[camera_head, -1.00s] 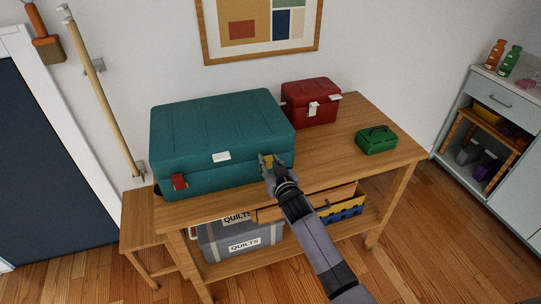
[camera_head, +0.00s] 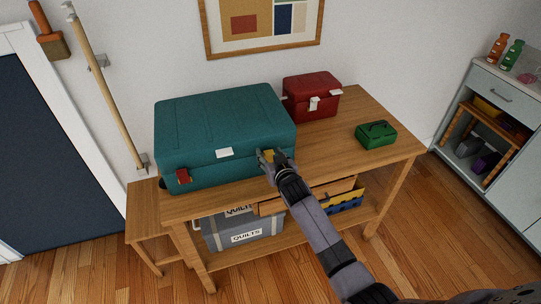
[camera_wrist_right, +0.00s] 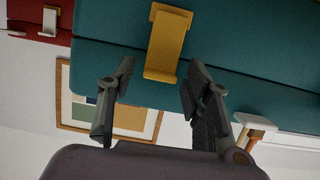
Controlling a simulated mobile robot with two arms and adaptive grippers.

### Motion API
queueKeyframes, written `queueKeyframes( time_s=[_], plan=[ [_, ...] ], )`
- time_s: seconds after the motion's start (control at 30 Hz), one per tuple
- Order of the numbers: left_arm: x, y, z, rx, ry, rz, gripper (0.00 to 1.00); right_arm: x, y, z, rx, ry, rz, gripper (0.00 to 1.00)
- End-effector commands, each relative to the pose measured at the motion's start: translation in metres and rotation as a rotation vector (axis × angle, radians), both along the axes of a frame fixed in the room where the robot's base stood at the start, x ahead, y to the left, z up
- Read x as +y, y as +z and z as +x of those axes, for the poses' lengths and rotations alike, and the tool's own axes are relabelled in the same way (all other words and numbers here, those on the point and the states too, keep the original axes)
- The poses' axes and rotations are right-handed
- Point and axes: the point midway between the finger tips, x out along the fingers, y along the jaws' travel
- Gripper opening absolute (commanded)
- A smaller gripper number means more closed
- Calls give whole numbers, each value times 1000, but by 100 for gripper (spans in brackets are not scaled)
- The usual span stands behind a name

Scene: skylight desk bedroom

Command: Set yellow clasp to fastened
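The teal case (camera_head: 225,125) stands on the wooden table with its lid down. Its yellow clasp (camera_head: 269,154) is at the right end of the front, partly hidden by my right gripper (camera_head: 268,161). In the right wrist view, the yellow clasp (camera_wrist_right: 168,45) is a plate lying across the lid seam. I cannot tell whether it is latched. The right gripper (camera_wrist_right: 160,65) is open and empty there, its fingertips apart on either side of the clasp's near end. I cannot tell whether they touch the case. My left gripper is not in view.
A red box (camera_head: 311,98) and a green box (camera_head: 376,134) stand to the right on the table (camera_head: 335,145). A partly open drawer (camera_head: 325,193) is below the tabletop.

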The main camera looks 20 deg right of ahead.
Motion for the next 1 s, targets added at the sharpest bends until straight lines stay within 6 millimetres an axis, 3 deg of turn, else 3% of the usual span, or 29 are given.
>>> queueKeyframes(
  time_s=[0.3, 0.47, 1.0],
  plan=[
    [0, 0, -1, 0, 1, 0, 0, 0, 0, -1, 0, 0, 0, 48],
    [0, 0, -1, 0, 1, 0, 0, 0, 2, -11, 1, -1, 0, 48],
    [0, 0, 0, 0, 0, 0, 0, -1, 28, -96, 1, 0, 1, 48]
  ],
)
